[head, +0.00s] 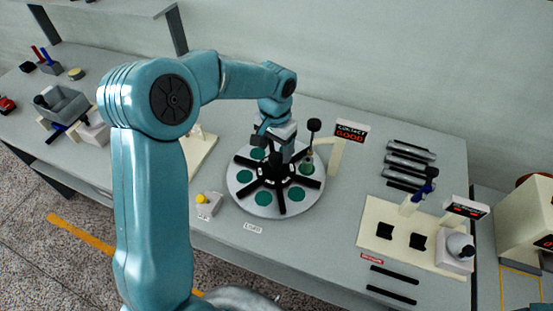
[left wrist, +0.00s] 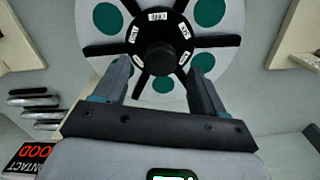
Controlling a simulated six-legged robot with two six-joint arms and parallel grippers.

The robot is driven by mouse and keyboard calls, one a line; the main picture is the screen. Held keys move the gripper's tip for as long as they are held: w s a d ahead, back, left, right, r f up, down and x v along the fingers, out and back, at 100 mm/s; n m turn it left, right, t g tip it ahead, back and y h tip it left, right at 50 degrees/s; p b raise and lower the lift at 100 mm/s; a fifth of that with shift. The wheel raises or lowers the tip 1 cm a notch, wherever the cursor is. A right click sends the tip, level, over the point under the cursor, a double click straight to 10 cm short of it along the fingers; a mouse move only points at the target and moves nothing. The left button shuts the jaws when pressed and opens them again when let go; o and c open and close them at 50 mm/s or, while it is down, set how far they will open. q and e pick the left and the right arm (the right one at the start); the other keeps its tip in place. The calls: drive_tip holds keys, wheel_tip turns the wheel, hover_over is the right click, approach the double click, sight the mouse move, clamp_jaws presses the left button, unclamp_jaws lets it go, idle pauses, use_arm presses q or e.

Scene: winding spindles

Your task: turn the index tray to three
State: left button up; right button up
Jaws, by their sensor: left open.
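The index tray (head: 240,190) is a round light-grey disc with black spokes and green round spots. It lies flat on the bench in the middle of the head view. Its black hub (left wrist: 158,57) carries small white labels, too small to read surely, in the left wrist view. My left gripper (head: 280,152) is over the hub, pointing down. In the left wrist view the left gripper (left wrist: 158,88) has its two fingers apart with nothing between them. I cannot tell whether a finger touches the hub or a spoke. My right gripper is not in view.
A yellow button (head: 200,198) and a LOAD label (head: 253,229) are in front. A cream fixture plate (head: 393,262) and black bars (head: 393,275) lie to the right.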

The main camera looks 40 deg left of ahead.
sight(274, 159)
use_arm(q)
drive_tip(key=f, duration=0.5)
drive_tip(key=shift+s+a+p, duration=0.1)
drive_tip(key=shift+s+p, duration=0.1)
drive_tip(key=shift+p, duration=0.15)
drive_tip(key=shift+s+f, duration=0.15)
drive_tip(key=shift+f, duration=0.45)
drive_tip(key=shift+w+f, duration=0.45)
drive_tip(key=shift+w, duration=0.05)
drive_tip(key=shift+s+r, duration=0.25)
drive_tip(key=shift+s, duration=0.05)
drive_tip(key=shift+c, duration=1)
drive_tip(key=shift+s, duration=0.1)
drive_tip(key=c, duration=0.5)
clamp_jaws()
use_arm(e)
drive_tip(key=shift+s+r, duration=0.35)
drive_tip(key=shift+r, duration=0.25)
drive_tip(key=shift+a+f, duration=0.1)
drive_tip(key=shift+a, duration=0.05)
